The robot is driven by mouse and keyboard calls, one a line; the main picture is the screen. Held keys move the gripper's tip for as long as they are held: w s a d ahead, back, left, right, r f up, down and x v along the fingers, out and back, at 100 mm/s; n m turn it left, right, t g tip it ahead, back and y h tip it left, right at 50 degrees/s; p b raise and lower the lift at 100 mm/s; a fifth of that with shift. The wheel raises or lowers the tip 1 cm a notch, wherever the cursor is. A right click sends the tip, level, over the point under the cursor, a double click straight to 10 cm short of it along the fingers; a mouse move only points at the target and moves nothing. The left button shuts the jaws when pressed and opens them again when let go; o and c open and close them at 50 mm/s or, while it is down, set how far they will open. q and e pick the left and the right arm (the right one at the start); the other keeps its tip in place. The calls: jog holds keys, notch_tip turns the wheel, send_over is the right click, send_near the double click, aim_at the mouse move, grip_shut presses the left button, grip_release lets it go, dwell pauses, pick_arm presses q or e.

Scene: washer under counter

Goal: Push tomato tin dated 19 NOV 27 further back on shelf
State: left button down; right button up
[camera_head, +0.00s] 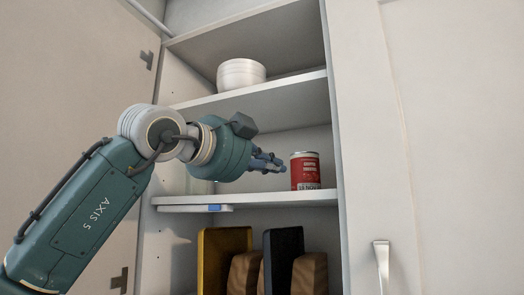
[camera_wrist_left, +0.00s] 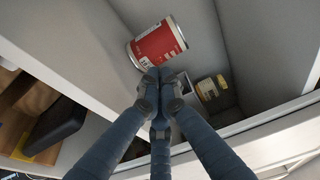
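A red tin with a white lower band and a metal rim (camera_head: 305,172) stands upright on the middle shelf (camera_head: 250,198), near the right wall of the cupboard. It also shows in the left wrist view (camera_wrist_left: 157,44), just beyond my fingertips. My right gripper is not in view.
White stacked bowls (camera_head: 241,74) stand on the shelf above. A yellow board (camera_head: 224,250), a dark board (camera_head: 285,255) and wooden blocks (camera_head: 309,274) stand below. A yellow-and-white jar (camera_wrist_left: 211,88) shows in the wrist view. The open door (camera_head: 85,60) is at left.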

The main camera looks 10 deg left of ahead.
aim_at(298, 173)
pick_arm(q)
jog(key=p+x, duration=0.1)
jog(key=x, duration=0.1)
jog(key=p+x, duration=0.1)
jog(key=x, duration=0.1)
jog(key=p+x, duration=0.2)
jog(key=shift+w+a+r, duration=0.2)
jog(key=shift+a+r, duration=0.15)
jog(key=shift+p+x, duration=0.55)
jog(key=shift+x, duration=0.35)
jog(key=shift+w+d+f, duration=0.2)
jog(key=shift+w+f, duration=0.05)
jog(key=shift+f, duration=0.1)
jog(key=shift+s+a, duration=0.1)
jog(key=shift+s, duration=0.05)
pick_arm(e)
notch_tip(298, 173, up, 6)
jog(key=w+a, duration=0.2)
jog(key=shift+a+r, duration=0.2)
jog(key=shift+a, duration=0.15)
